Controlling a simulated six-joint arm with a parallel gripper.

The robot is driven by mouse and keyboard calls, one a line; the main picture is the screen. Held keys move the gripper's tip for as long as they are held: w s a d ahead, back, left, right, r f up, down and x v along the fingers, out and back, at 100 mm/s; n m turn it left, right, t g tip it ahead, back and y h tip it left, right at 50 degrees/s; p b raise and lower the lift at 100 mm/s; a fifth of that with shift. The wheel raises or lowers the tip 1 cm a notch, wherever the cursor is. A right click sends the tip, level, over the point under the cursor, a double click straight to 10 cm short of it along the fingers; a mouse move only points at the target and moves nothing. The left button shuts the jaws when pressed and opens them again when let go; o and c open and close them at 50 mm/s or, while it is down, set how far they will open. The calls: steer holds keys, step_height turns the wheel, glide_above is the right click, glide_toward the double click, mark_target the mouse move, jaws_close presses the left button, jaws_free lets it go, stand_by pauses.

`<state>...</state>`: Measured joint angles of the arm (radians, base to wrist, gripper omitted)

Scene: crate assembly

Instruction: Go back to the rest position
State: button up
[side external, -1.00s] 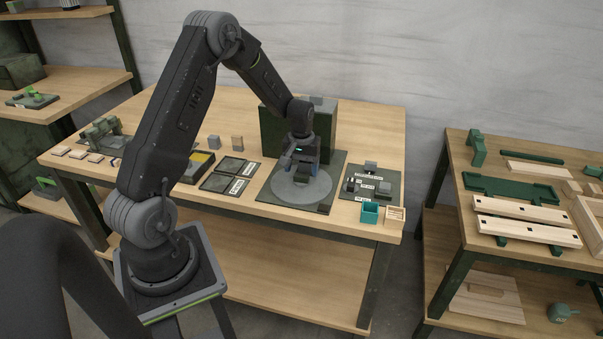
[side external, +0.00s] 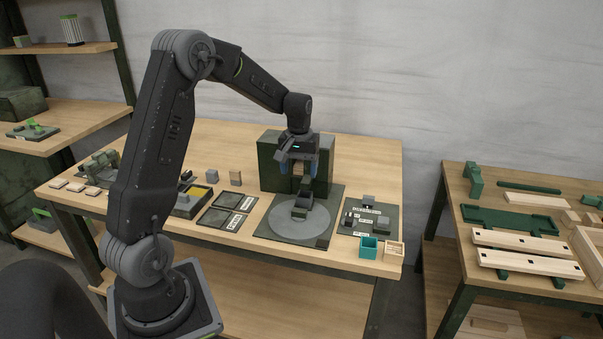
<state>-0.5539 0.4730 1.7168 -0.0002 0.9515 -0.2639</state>
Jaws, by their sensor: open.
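My gripper (side external: 299,180) hangs fingers-down over the round grey turntable (side external: 292,221) on the workbench. Its two fingers are apart, one on each side of a gap. A dark green assembly (side external: 299,206) sits on the turntable just below the fingers. Whether the fingertips clear its top is too small to tell. The arm is bent at the elbow and reaches out across the bench.
A large dark green block (side external: 269,163) stands close behind my gripper. Two dark labelled trays (side external: 224,209) lie left of the turntable. A teal bin (side external: 368,247) and a small wooden box (side external: 394,249) are at the front right. A second bench (side external: 478,188) holds green and wooden parts.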

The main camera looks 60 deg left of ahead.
steer(key=s+d+r+m+t, duration=0.2)
steer(key=s+d+r+m, duration=0.1)
steer(key=s+d+r, duration=0.5)
steer(key=s+d+r+m+t, duration=0.25)
steer(key=d+r, duration=0.35)
steer(key=d, duration=0.5)
steer(key=s+d+m+t, duration=0.1)
steer(key=s+d+m, duration=0.3)
steer(key=s, duration=0.6)
steer(key=shift+d+f, duration=0.25)
steer(key=shift+d, duration=0.4)
steer(key=shift+w, duration=0.1)
steer(key=shift+c, duration=0.3)
